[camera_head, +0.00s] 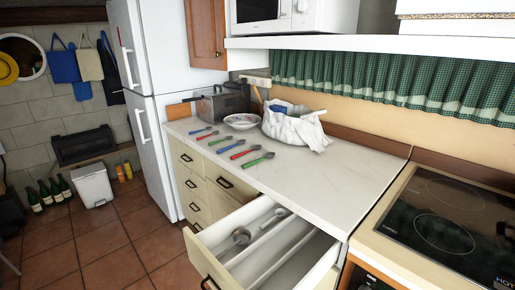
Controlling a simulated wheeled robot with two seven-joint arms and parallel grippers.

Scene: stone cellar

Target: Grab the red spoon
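Several spoons with coloured handles lie in a slanting row on the white countertop (335,178). Two have red handles: one red spoon (246,152) lies toward the near end, another (208,136) toward the far end. The nearer red one lies between a green spoon (258,159) and a blue spoon (230,146). The farther red one lies between a green spoon (219,141) and a blue spoon (201,130). The spoons lie apart from each other. Neither of my grippers is in view.
An open drawer (207,258) with metal utensils juts out below the counter. A patterned bowl (242,121), a white bag (294,130) and a dark container (222,104) stand behind the spoons. A stove (450,215) is at right. The counter right of the spoons is clear.

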